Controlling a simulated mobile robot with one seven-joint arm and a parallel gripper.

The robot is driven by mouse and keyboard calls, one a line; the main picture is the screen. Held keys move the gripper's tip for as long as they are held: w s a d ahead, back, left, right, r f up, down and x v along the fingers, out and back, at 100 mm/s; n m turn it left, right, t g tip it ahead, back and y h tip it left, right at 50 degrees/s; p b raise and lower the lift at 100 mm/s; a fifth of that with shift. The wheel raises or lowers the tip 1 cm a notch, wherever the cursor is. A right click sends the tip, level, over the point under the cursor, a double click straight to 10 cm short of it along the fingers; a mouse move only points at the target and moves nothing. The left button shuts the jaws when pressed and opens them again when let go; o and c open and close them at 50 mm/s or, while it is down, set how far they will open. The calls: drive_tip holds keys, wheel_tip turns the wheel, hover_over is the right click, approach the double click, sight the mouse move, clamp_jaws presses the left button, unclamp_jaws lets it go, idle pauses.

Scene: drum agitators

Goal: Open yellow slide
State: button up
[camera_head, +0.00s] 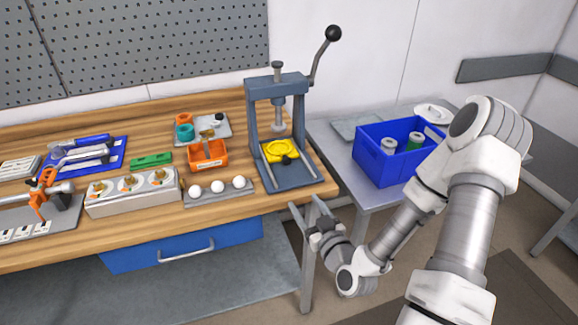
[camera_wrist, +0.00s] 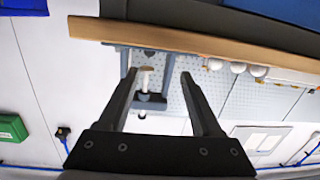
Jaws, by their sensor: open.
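The yellow slide (camera_head: 280,150) lies flat on the base of a grey press (camera_head: 253,125) at the right end of the wooden bench. A black knob (camera_head: 287,160) shows at its front edge. The slide is between the press uprights, below the ram. My gripper (camera_head: 304,206) is in front of the bench's right front corner, below and to the right of the slide, apart from it. Its two fingers are spread and empty, as the wrist view also shows (camera_wrist: 159,75). Part of the press (camera_wrist: 150,98) appears between the fingers there, but I cannot make out the slide.
The press lever (camera_head: 322,58) rises at the back right. White balls on a grey strip (camera_head: 219,198) and an orange bin (camera_head: 208,165) stand left of the press. A blue crate (camera_head: 372,165) with cans sits on the grey side table to the right. The bench edge (camera_wrist: 180,36) crosses the wrist view.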

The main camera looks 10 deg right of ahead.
drive_tip(key=d+m+t+h, duration=0.1)
drive_tip(key=b, duration=1.2)
approach(287, 162)
drive_tip(key=w, duration=0.6)
drive_tip(key=w+a, duration=0.1)
drive_tip(key=w, duration=0.2)
drive_tip(key=shift+f, duration=0.15)
clamp_jaws()
idle(0.9)
